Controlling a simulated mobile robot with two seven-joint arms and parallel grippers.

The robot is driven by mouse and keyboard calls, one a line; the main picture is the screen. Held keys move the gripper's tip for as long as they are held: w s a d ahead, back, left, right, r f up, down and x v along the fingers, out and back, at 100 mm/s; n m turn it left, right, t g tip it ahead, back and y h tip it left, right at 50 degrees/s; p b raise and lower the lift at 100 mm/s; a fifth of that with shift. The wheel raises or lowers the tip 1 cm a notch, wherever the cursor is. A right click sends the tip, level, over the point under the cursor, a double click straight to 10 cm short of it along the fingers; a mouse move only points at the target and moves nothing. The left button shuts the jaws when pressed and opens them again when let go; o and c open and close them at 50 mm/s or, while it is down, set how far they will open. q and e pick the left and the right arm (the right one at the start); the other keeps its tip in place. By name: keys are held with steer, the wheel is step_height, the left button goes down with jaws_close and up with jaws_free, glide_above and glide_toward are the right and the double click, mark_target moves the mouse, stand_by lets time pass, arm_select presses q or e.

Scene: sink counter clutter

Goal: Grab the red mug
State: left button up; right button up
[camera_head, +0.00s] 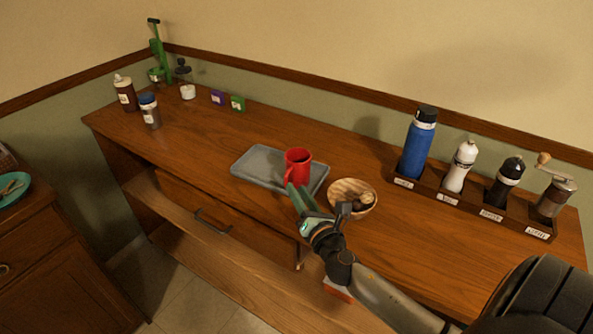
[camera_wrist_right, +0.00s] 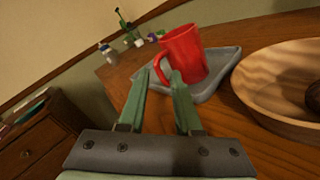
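The red mug (camera_head: 298,165) stands upright on the grey tray (camera_head: 255,168) in the middle of the counter. In the right wrist view the red mug (camera_wrist_right: 186,52) is just beyond my fingertips, with its handle facing me. My right gripper (camera_head: 296,190) reaches in from the front right. In the right wrist view its two green fingers (camera_wrist_right: 159,74) are apart, with the mug's handle at the gap between their tips. I cannot tell whether either finger touches the handle. My left gripper is not in view.
A wooden bowl (camera_head: 343,186) with brown items in it stands close to the right of the tray. A rack (camera_head: 423,187) holding a blue bottle (camera_head: 418,145) and several grinders stands at the back right. Bottles and small boxes stand far left. The counter left of the tray is clear.

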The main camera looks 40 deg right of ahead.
mark_target(287, 178)
steer(key=shift+a+x, duration=0.1)
steer(key=shift+x, duration=1.25)
steer(key=shift+a+x, duration=0.15)
steer(key=shift+x, duration=1.15)
steer(key=shift+f, duration=0.15)
steer(key=shift+c, duration=0.3)
jaws_close()
